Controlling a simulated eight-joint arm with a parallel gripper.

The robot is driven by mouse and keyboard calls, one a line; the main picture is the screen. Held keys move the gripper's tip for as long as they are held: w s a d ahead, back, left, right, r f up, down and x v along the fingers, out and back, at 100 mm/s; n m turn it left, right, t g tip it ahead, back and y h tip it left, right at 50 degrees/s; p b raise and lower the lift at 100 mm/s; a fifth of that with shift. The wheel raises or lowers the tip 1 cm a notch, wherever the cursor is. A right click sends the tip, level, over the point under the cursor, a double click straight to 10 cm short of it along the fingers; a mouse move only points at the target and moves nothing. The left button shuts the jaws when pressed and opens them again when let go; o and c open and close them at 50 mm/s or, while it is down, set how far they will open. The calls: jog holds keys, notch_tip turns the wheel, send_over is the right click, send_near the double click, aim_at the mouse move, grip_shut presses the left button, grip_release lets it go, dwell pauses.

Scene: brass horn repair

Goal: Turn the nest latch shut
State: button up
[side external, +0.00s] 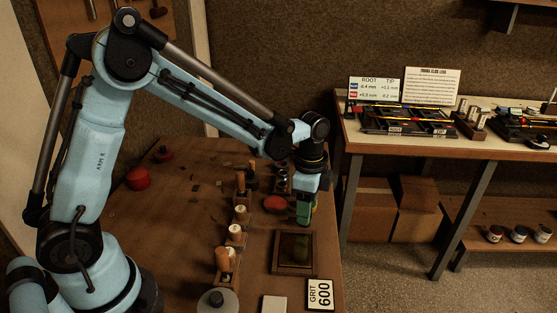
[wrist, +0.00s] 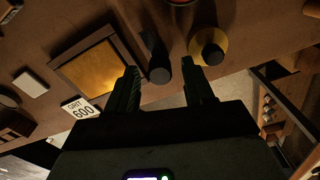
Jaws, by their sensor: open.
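My gripper (side external: 304,212) is open and points down over the workbench near its right edge, beyond the wooden-framed tray. In the wrist view, my gripper's two dark fingers (wrist: 163,66) stand apart. A black upright peg or handle (wrist: 158,72) shows between them, closer to the left finger; I cannot tell whether it touches. A yellow disc with a black knob (wrist: 212,53) is just beyond the right finger. I cannot tell which of these, if either, is the nest latch. In the side view, my gripper hides this spot.
The wooden-framed tray (side external: 275,265) lies in front of my gripper, with the GRIT 600 card (side external: 320,294) nearer still. A red round thing (side external: 275,204) is left of my gripper. Several wood-handled tools (side external: 236,233) stand in a row further left. A second table (side external: 500,147) stands at the right.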

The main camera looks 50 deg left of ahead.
grip_shut()
jog(key=shift+n, duration=0.3)
jog(key=n, duration=0.3)
jog(key=shift+n, duration=0.3)
jog(key=n, duration=0.4)
jog(key=shift+n, duration=0.3)
jog(key=n, duration=0.4)
jog(key=shift+n, duration=2.5)
